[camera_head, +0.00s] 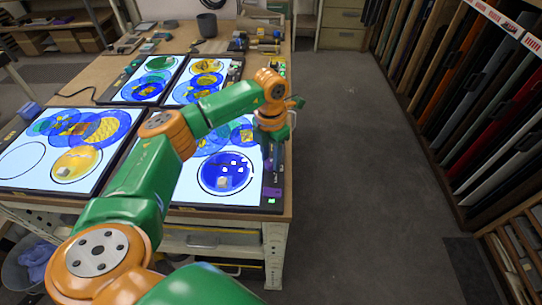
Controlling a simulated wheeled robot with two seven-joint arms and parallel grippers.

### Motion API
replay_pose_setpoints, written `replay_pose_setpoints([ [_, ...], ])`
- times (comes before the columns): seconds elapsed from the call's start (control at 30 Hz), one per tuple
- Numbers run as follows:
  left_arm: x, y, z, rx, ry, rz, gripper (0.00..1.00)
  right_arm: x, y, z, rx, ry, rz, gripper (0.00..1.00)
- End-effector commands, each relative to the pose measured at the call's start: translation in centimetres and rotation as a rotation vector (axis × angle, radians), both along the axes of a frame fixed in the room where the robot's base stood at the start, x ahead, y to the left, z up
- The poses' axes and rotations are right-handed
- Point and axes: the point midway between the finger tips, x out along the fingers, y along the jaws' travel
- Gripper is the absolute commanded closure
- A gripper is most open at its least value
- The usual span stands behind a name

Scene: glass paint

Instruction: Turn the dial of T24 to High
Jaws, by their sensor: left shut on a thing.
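My left arm reaches from the bottom left across the table to its right edge. My left gripper (272,163) points down at the right border of the near right light panel (187,199). It is shut on a small dial there, which the gripper and wrist mostly hide. Below it on the same border are a purple part (272,191) and a small lit green display (271,201). The label T24 and the dial setting are too small to read. My right gripper is not in view.
Several lit panels with coloured glass discs cover the wooden table (215,46). A dark pot (207,25) and small tools stand at the back. A rack of glass sheets (490,110) lines the right side. The grey floor (345,150) between is clear.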

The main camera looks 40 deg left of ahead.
Motion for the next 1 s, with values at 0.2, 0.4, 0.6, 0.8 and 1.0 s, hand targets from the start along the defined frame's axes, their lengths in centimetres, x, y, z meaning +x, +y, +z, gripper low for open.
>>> replay_pose_setpoints([
  [0.2, -0.06, -0.03, -0.06, -0.001, 0.002, 0.091, 1.00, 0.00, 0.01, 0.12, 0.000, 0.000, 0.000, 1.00],
  [0.4, -0.07, -0.03, -0.10, -0.001, 0.003, 0.133, 1.00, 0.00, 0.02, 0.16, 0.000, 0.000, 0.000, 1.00],
  [0.6, -0.09, -0.03, -0.12, 0.000, 0.004, 0.144, 1.00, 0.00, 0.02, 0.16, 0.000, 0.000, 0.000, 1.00],
  [0.8, -0.10, -0.02, -0.13, 0.000, 0.004, 0.144, 1.00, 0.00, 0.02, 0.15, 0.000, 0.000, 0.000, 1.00],
  [1.0, -0.08, -0.02, -0.12, 0.000, 0.004, 0.143, 0.33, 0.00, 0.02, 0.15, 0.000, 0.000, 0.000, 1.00],
])
